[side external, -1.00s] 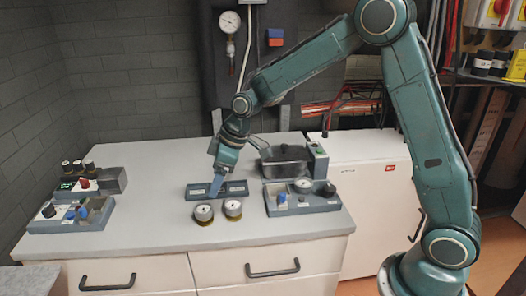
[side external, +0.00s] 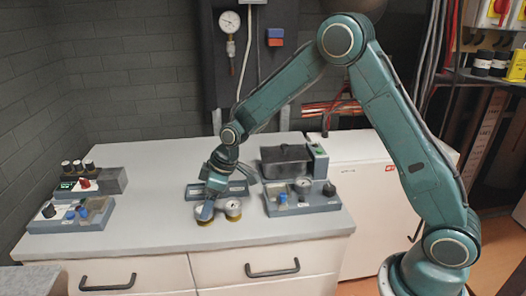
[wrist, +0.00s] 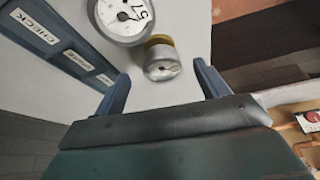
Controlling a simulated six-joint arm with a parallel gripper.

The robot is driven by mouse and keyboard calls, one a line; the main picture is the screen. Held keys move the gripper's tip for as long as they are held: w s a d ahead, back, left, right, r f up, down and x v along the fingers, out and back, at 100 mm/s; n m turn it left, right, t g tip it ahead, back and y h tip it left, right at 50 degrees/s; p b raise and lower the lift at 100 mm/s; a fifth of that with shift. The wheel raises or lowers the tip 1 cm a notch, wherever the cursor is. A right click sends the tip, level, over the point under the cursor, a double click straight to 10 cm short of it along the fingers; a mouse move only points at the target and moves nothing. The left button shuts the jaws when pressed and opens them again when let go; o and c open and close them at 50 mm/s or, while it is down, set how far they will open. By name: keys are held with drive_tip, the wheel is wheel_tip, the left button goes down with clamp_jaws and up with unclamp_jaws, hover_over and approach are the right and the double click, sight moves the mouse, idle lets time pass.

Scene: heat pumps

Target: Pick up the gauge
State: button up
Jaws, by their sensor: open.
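Two round gauges with brass-coloured bases stand side by side on the grey worktop. The right gauge (side external: 233,209) is in clear view; the left gauge (side external: 203,222) is partly hidden by my gripper (side external: 207,208). In the wrist view my gripper (wrist: 160,78) is open, its two blue fingers well apart. A silver gauge with a yellow ring (wrist: 162,64) shows in the gap between and beyond the fingertips, untouched as far as I can see. A second gauge with a white dial (wrist: 122,18) shows at the top.
A blue-grey labelled tray (side external: 236,190) lies just behind the gauges; it also shows in the wrist view (wrist: 75,50). A device with a small dial and knob (side external: 310,206) stands to the right. Control boxes (side external: 75,215) stand at the left. The front worktop is clear.

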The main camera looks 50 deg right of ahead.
drive_tip(key=shift+x, duration=2.05)
drive_tip(key=shift+s, duration=0.1)
drive_tip(key=c, duration=1.2)
drive_tip(key=shift+r, duration=0.15)
wheel_tip(320, 180, up, 20)
